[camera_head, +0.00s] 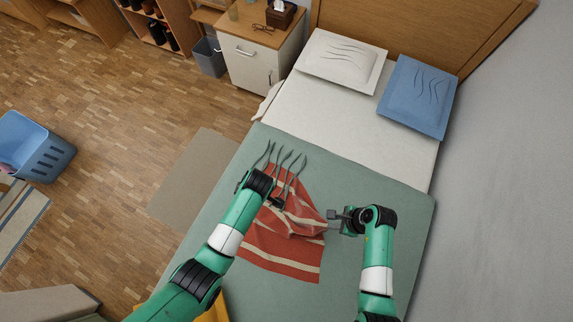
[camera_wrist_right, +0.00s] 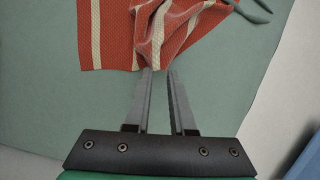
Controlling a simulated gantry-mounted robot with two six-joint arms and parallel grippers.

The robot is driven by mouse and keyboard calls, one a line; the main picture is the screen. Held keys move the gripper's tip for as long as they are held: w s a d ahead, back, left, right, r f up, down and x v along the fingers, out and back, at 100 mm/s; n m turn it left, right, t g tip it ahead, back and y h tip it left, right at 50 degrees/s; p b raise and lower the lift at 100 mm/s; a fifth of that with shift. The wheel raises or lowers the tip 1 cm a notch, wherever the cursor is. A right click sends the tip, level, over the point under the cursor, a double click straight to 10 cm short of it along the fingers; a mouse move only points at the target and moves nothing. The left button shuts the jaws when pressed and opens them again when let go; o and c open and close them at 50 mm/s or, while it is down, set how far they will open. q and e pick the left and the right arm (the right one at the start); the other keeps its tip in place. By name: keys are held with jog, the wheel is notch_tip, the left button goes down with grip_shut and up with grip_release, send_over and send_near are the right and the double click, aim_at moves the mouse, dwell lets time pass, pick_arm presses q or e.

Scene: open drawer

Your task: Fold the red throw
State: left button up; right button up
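The red throw (camera_head: 283,240) with cream stripes lies on the green bed cover, bunched and creased in its middle and flatter toward the front. My left gripper (camera_head: 277,202) is over the throw's upper left part; its fingertips are too small and dark to tell open from shut. My right gripper (camera_head: 332,219) is at the throw's right edge.
The bed's green cover (camera_head: 400,200) has free room right of the throw. Grey-green fringe-like strands (camera_head: 285,157) lie beyond it. White (camera_head: 341,62) and blue (camera_head: 417,97) pillows lie at the headboard. A nightstand (camera_head: 255,65) and blue basket (camera_head: 35,145) stand left.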

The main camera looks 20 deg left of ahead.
jog(key=o, duration=1.2)
jog(key=shift+c, duration=0.2)
jog(key=p+v, duration=0.6)
jog(key=shift+a, duration=0.3)
jog(key=shift+r, duration=0.1)
jog(key=p+v, duration=0.4)
jog(key=v, duration=0.7)
jog(key=shift+r+p, duration=0.25)
jog(key=shift+p, duration=0.1)
